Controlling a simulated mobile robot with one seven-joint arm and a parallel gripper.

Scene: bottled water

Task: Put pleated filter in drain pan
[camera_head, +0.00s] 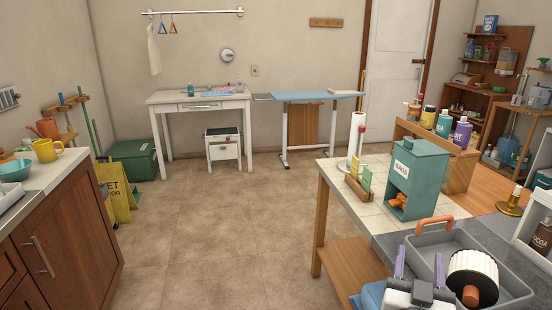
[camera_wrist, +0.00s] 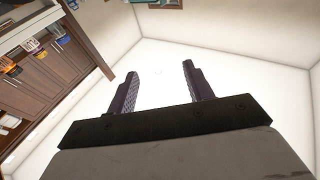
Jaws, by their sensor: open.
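A cylindrical, ribbed black-and-white item with a copper-coloured core, apparently the pleated filter (camera_head: 474,268), lies on its side at the lower right in the head view. It sits in or over a grey walled tray with an orange handle (camera_head: 512,284). I cannot tell whether this tray is the drain pan; no other pan is clearly identifiable. My gripper (camera_head: 420,266) is at the bottom of the head view, left of the filter and in front of part of the tray. In the wrist view, my gripper (camera_wrist: 158,85) is open, with nothing between the fingers.
A teal box (camera_head: 418,178) and a paper towel roll (camera_head: 356,140) stand on the counter behind the tray. Bottles (camera_head: 443,124) stand on a wooden riser. A white crate (camera_head: 535,232) is at the right edge. The tiled floor (camera_head: 215,230) is open on the left.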

